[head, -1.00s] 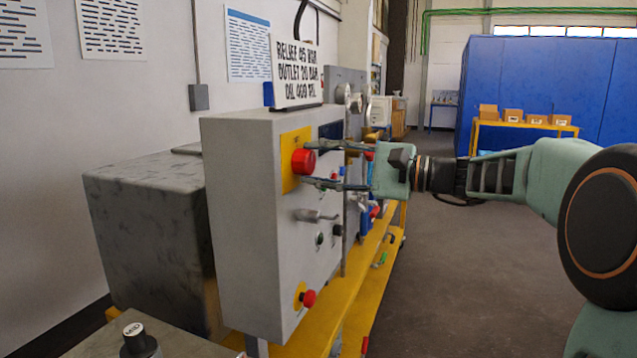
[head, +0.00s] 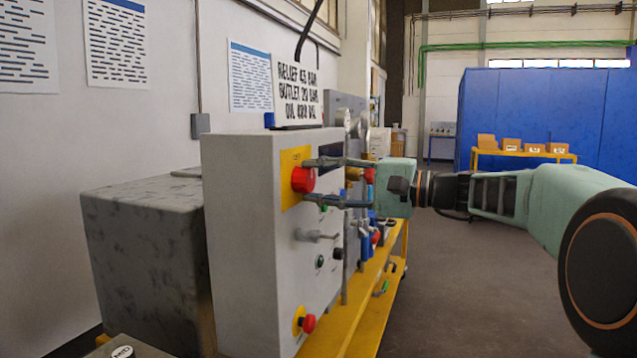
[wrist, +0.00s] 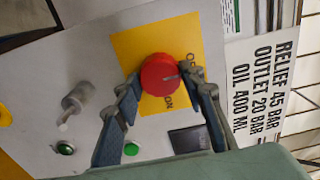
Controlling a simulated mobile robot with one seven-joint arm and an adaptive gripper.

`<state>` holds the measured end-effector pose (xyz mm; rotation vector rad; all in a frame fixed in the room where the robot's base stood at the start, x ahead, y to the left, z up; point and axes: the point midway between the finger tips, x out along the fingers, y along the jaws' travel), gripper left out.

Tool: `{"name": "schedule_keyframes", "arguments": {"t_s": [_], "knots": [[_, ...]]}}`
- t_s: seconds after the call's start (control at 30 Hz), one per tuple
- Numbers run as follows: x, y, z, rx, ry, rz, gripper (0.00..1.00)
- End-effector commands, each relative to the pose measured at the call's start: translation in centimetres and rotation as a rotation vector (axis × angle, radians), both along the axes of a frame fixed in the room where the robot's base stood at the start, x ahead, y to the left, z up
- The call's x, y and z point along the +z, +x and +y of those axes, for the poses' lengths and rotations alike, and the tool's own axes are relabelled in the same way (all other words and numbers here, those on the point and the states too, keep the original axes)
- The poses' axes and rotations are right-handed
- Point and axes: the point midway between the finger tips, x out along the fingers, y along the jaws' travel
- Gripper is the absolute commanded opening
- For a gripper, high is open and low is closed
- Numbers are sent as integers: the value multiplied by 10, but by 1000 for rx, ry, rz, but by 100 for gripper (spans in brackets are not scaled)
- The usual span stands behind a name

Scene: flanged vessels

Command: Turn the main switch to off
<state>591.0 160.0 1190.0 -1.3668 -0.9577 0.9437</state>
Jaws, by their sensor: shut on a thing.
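The main switch is a red round knob (head: 303,180) on a yellow plate (head: 290,163), high on the grey control box. My gripper (head: 309,181) reaches in from the right, with one finger above and one below the knob. In the wrist view the fingers (wrist: 162,84) are shut on the red knob (wrist: 160,73), one on each side.
The grey box (head: 240,220) also carries a silver lever (head: 315,236), small buttons and a lower red button (head: 308,323) on yellow. A text sign (head: 297,92) stands on top. Gauges and piping lie behind on a yellow frame (head: 365,310). The floor at right is clear.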

Motion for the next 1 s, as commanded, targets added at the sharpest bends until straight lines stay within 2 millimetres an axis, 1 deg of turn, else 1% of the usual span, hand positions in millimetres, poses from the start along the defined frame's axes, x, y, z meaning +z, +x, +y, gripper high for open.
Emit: {"name": "schedule_keyframes", "arguments": {"t_s": [0.03,0.07,0.2,0.47,0.57,0.67,0.9,1.0], "knots": [[-1,0,0,0,-3,-1,13],[-1,0,0,0,-3,-1,40],[0,0,0,0,-1,-1,55],[0,0,-1,0,0,0,55],[0,-2,-6,-1,0,0,55],[0,-6,-19,-4,-1,-1,55],[0,-23,-68,-6,-2,1,55],[0,-30,-86,-4,-1,0,55]]}}
